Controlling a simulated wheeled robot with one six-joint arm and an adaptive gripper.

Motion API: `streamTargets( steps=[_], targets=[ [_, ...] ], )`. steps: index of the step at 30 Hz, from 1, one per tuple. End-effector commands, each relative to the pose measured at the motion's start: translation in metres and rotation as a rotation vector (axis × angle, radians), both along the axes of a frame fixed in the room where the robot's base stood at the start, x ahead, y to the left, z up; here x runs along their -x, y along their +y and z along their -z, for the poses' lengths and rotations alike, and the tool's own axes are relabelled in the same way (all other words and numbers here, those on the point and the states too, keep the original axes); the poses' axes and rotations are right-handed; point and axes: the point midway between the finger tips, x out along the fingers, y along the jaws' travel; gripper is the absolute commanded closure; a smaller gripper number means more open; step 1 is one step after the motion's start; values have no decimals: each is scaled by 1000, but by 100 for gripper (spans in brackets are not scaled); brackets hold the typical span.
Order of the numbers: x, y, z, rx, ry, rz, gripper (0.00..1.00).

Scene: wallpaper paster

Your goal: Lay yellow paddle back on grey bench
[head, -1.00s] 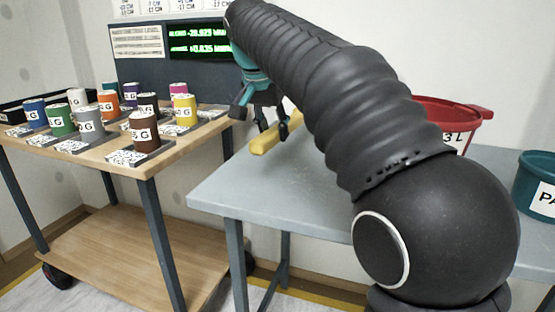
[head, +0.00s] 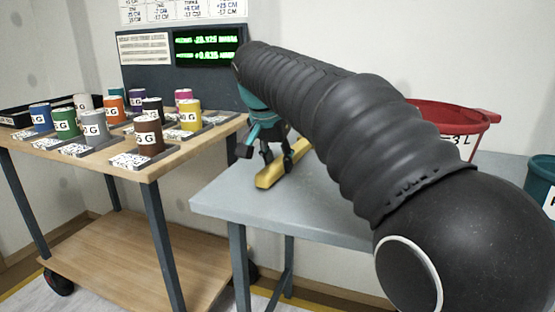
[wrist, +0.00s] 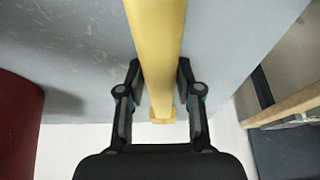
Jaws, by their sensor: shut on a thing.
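The yellow paddle (head: 268,180) is a long yellow bar over the left part of the grey bench (head: 225,201), close to its surface. I cannot tell whether it touches the bench. My gripper (head: 277,163) is shut on it from above, and my arm hides its far part. In the wrist view the paddle (wrist: 156,50) runs down the middle between the two fingertips of my gripper (wrist: 159,72), wide at the top and narrower toward the bottom. The bare bench top (wrist: 60,45) shows beneath it.
A red tub (head: 440,118) stands on the bench behind my arm, and a teal tub (head: 543,175) is at the right edge. A wooden cart (head: 130,168) with several coloured cans stands close to the bench's left side. The bench's front left is clear.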

Motion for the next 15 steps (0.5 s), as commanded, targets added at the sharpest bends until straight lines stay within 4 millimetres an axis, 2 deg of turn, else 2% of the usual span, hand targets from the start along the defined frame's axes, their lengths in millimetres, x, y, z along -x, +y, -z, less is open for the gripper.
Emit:
streamTargets(
  steps=[1,2,4,15],
  targets=[
    [0,0,2,0,-1,0,100],
    [0,0,1,0,0,0,58],
    [0,0,1,0,0,0,40],
    [0,0,2,0,0,0,40]
  ],
)
